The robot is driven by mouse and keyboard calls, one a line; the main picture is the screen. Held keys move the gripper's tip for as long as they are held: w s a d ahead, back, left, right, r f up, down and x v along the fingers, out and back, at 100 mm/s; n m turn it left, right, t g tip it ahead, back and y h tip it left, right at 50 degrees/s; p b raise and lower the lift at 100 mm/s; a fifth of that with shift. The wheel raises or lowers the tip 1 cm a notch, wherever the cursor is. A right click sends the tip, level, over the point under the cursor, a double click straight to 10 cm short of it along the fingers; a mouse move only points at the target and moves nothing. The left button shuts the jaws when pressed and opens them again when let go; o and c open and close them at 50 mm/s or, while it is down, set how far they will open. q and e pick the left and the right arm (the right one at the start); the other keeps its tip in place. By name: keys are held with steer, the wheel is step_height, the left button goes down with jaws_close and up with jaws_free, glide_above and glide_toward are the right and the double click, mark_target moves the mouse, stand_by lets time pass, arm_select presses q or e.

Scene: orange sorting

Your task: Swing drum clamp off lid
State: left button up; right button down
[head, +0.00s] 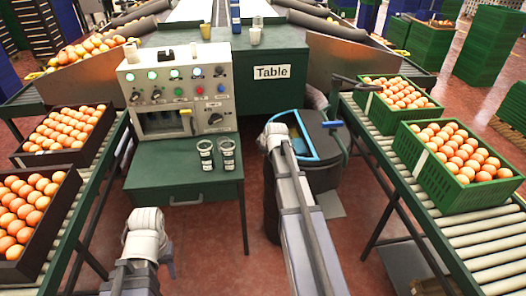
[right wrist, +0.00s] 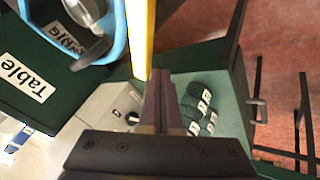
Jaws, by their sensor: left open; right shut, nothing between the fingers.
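The dark drum (head: 275,208) stands right of the green table, topped by a blue-rimmed lid (head: 322,159). In the right wrist view the blue rim (right wrist: 119,35) shows at the top, beside a yellow bar (right wrist: 141,35); I cannot tell whether this bar is the clamp. My right gripper (right wrist: 165,95) is shut and empty, its fingertips just below the bar in the picture; contact is unclear. My right arm covers part of the drum. My left gripper (head: 168,262) is open at lower left, apart from the drum.
Roller conveyors with orange crates (head: 458,152) run along both sides. The red floor (head: 215,262) is open between the arms.

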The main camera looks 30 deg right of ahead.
steer(key=s+a+r+p, duration=0.6)
steer(key=s+r+p, duration=0.1)
steer(key=r+p, duration=0.1)
steer(key=shift+s, duration=0.15)
stand_by(0.3)
steer(key=s+a+r+m+g+y+p, duration=0.1)
steer(key=s+a+g+p, duration=0.15)
steer(key=a, duration=0.55)
steer(key=s+a+r+g+p, duration=0.1)
steer(key=s+a+p, duration=0.25)
steer(key=a, duration=0.45)
steer(key=s+a+r+m+g+h+p, duration=0.1)
steer(key=s+a+r+m+g+p, duration=0.1)
steer(key=s+a, duration=1)
steer(key=s+r+g+p, duration=0.1)
steer(key=s+g, duration=0.1)
steer(key=s, duration=0.1)
steer(key=shift+s+r+p, duration=0.2)
steer(key=shift+s+p, duration=0.1)
steer(key=shift+p, duration=0.05)
